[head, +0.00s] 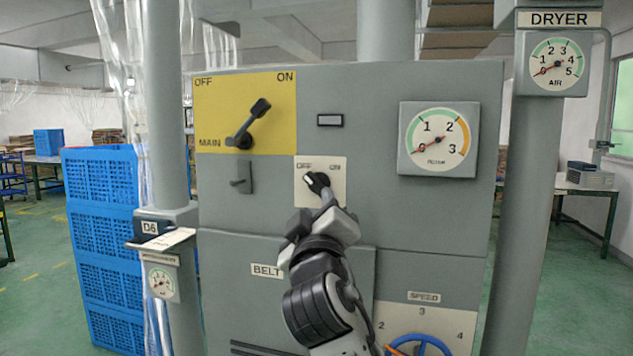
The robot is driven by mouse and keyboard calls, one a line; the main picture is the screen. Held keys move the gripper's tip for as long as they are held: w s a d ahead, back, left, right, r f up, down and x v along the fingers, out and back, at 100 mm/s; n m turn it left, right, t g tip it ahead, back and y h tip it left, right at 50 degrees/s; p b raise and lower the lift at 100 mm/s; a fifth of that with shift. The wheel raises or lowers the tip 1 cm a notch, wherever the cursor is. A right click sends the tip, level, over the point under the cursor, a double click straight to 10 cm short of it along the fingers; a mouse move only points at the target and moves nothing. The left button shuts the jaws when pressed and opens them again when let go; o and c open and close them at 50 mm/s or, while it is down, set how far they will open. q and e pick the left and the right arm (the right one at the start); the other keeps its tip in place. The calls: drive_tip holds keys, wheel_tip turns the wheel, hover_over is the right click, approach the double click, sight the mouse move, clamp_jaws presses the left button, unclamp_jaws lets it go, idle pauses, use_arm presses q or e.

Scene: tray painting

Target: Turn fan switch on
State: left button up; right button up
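A small black switch knob (316,181) sits on a cream plate (338,167) marked OFF at left and ON at right, in the middle of the grey cabinet. The plate's lower part and any name on it are hidden by my arm. My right gripper (328,196) comes up from below, its tips at the knob's lower right. I cannot tell whether they touch or grip it. The knob's visible end points to the upper left, toward OFF. My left gripper is out of view.
A black MAIN lever (251,122) on a yellow plate (215,105) tilts up and right, toward ON. A filter gauge (438,140) is at right, a blue wheel (422,344) below. Grey posts (165,100) flank the cabinet (400,220); blue crates (100,240) stand at left.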

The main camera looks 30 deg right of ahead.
sight(317, 189)
drive_tip(key=p+x, duration=0.1)
drive_tip(key=x, duration=0.6)
drive_tip(key=shift+w+p, duration=0.1)
drive_tip(key=shift+p, duration=0.2)
drive_tip(key=shift+f, duration=0.1)
clamp_jaws()
